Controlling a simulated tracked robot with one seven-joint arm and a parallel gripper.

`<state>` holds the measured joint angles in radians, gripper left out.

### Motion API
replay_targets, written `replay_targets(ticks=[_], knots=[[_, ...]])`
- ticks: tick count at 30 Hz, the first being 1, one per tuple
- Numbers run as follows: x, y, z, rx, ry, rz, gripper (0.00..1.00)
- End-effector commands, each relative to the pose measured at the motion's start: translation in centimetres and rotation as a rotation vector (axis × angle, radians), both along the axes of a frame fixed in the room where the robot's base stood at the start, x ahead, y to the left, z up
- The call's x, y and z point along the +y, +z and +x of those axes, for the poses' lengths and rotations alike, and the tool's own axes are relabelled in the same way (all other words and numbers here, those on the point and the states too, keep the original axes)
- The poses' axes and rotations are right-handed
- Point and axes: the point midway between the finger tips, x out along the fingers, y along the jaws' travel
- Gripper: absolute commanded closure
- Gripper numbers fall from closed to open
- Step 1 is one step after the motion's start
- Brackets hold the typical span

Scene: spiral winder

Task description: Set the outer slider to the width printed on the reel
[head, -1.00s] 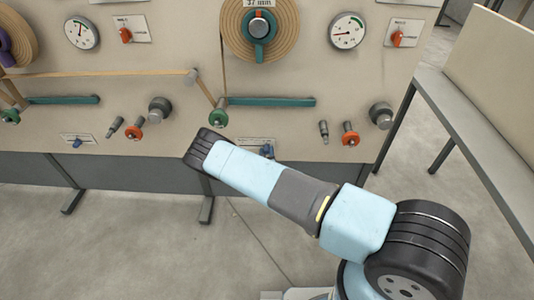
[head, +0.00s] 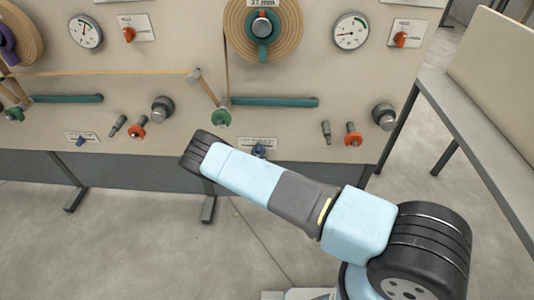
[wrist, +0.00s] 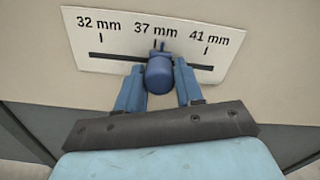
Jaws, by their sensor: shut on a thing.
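The reel (head: 287,40) is a wide tan roll at the top middle of the head view, and its label (head: 264,4) reads 37 mm. The slider's scale plate (wrist: 85,35) in the wrist view is marked 32, 37 and 41 mm along a dark slot. Its blue knob (wrist: 159,74) stands at about the 37 mm mark. My gripper (wrist: 160,82) is shut on the knob, with a blue finger on each side. In the head view the knob (head: 259,151) shows small above my arm, which hides most of my gripper.
A second slider plate (head: 82,138) with a blue knob is at the panel's left. Orange knobs (head: 353,134), grey knobs (head: 384,115) and a green bar (head: 275,102) stick out from the panel. A bench (head: 470,130) stands at the right. The floor below the panel is clear.

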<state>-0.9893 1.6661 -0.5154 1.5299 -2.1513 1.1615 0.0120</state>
Motion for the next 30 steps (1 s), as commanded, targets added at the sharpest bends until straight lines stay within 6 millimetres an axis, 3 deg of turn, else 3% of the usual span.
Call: replay_targets(ticks=[3, 11, 12, 17, 26, 30], knots=[[0.9, -0.1, 0.0, 0.002, -0.001, -0.002, 1.00], [0.9, -0.1, 0.0, 0.002, -0.001, -0.004, 1.00], [0.9, -0.1, 0.0, 0.002, -0.001, -0.004, 0.61], [0.8, 0.0, 0.0, 0.002, -0.002, -0.003, 0.46], [0.8, 0.0, -0.2, 0.001, -0.001, -0.002, 0.44], [1.0, -0.1, -1.3, 0.002, -0.001, -0.001, 0.44]])
